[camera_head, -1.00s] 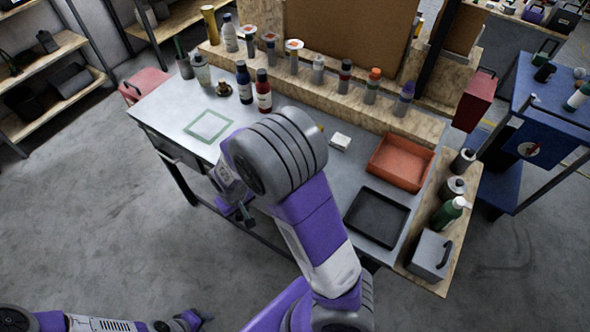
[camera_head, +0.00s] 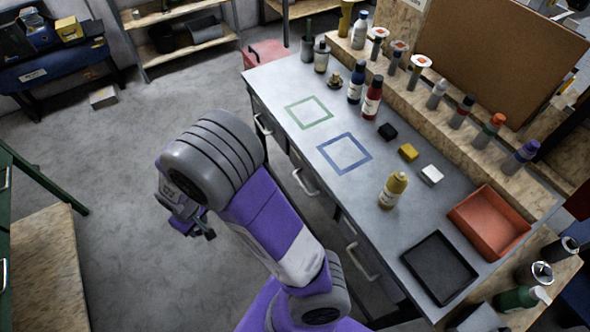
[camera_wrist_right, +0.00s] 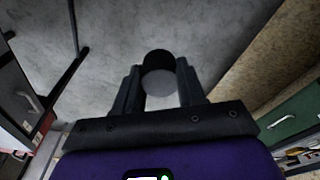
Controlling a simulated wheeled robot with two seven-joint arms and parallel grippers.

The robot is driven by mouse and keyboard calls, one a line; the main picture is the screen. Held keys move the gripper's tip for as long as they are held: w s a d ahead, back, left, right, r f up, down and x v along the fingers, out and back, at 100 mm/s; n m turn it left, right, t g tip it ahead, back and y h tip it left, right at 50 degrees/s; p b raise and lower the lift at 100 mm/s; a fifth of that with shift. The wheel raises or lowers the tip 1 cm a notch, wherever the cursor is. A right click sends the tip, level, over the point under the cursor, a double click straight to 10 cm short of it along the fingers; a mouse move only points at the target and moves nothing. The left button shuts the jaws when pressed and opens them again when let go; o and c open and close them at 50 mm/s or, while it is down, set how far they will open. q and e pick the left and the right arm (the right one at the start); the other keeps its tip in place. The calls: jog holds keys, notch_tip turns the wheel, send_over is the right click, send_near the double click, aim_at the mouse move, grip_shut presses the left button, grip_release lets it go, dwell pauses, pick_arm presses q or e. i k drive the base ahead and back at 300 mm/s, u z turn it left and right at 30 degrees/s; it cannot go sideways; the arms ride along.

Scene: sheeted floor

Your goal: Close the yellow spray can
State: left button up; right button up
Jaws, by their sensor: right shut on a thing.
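The yellow spray can (camera_head: 392,191) stands upright on the grey workbench (camera_head: 335,120), near its front edge, with a pale label. My right gripper (camera_head: 204,230) is off the bench to the left, over the floor, well away from the can. In the right wrist view, its fingers are shut on a small round cap-like piece (camera_wrist_right: 159,72), dark on the side with a lighter grey round face. The piece is too small to make out in the head view. My left gripper is out of view.
Green (camera_head: 308,112) and blue (camera_head: 345,153) square outlines mark the bench. A red tray (camera_head: 490,221) and black tray (camera_head: 439,267) are at right. Several bottles line the back ledge.

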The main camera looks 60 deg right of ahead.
aim_at(397, 183)
jog(key=i, duration=0.9)
jog(key=z, duration=3.9)
jog(key=i, duration=0.5)
